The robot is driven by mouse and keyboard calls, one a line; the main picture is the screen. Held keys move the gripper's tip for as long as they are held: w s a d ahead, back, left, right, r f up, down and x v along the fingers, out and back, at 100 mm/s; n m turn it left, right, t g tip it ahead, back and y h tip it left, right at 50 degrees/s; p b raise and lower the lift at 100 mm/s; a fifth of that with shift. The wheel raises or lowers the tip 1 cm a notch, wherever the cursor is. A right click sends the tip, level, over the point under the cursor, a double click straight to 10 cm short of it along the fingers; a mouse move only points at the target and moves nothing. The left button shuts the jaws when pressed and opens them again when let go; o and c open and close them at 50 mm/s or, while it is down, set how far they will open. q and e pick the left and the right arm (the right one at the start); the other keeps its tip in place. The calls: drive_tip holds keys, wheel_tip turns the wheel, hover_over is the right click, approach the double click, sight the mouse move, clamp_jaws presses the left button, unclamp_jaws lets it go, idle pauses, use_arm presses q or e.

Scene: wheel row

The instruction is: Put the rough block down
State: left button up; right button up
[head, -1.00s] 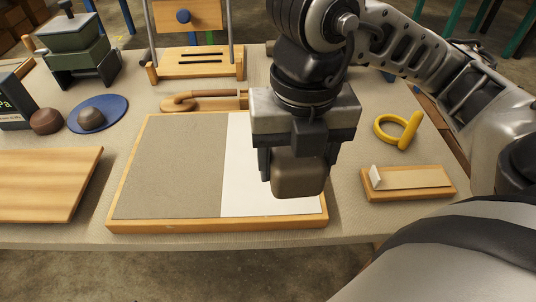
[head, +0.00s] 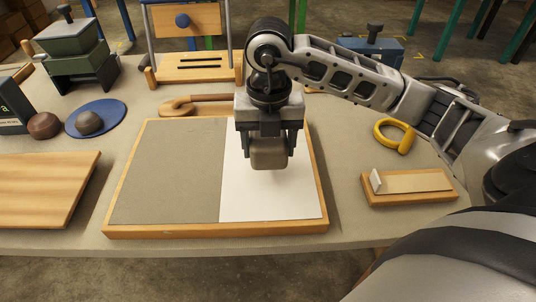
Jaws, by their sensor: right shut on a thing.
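The rough block (head: 269,154) is a brownish-grey piece with rounded edges. My right gripper (head: 270,140) is shut on it, with a finger on each side, pointing down. The block is over the far part of the white half (head: 270,199) of a wood-framed board, with a soft shadow beneath it. I cannot tell for sure whether it touches the white surface. The board's other half (head: 169,175) is grey and bare. My left gripper is not in view.
A wooden block with a pale strip (head: 410,184) and a yellow ring tool (head: 395,135) lie right of the board. A wooden board (head: 45,188) and a blue disc (head: 96,118) with a brown lump lie left. A wooden-handled tool (head: 178,107) lies behind.

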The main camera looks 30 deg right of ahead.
sight(268, 156)
drive_tip(key=f, duration=0.3)
drive_tip(key=shift+w+d+f, duration=0.15)
drive_tip(key=shift+w+f, duration=0.15)
drive_tip(key=shift+f, duration=0.1)
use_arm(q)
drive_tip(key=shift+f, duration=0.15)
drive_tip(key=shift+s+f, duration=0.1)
use_arm(e)
drive_tip(key=shift+f, duration=0.15)
drive_tip(key=o, duration=1.4)
drive_tip(key=shift+r, duration=0.35)
wheel_tip(268, 156, up, 11)
drive_tip(key=shift+f+p, duration=0.1)
drive_tip(key=shift+p, duration=0.5)
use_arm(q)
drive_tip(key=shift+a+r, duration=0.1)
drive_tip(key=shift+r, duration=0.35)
use_arm(e)
drive_tip(key=shift+r, duration=0.45)
